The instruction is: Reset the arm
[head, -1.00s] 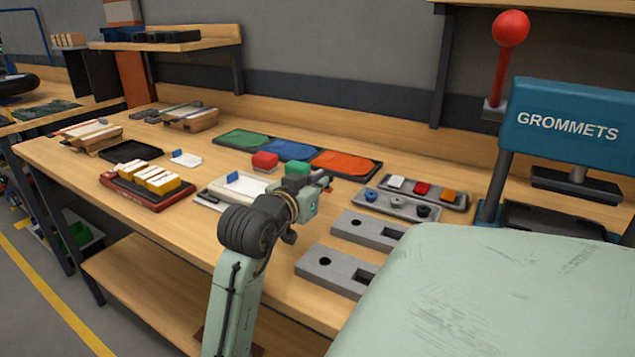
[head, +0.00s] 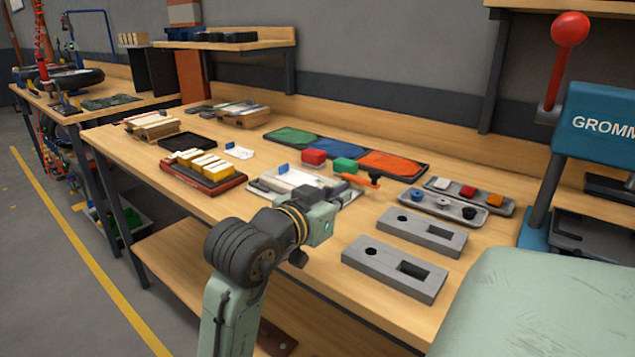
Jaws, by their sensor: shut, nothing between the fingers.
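My arm rises from the bottom of the head view, in front of the workbench (head: 225,208). Its dark ribbed joint and pale green end link stand over the bench's front edge. Nothing is seen held by the arm.
Near the arm are a white tray (head: 265,187), an orange-handled tool (head: 355,182), a red block (head: 314,157), a green block (head: 345,164) and two grey slotted plates (head: 424,232) (head: 362,263). A red box (head: 205,180) holds yellow-and-white pieces. A blue-headed press (head: 600,124) stands right.

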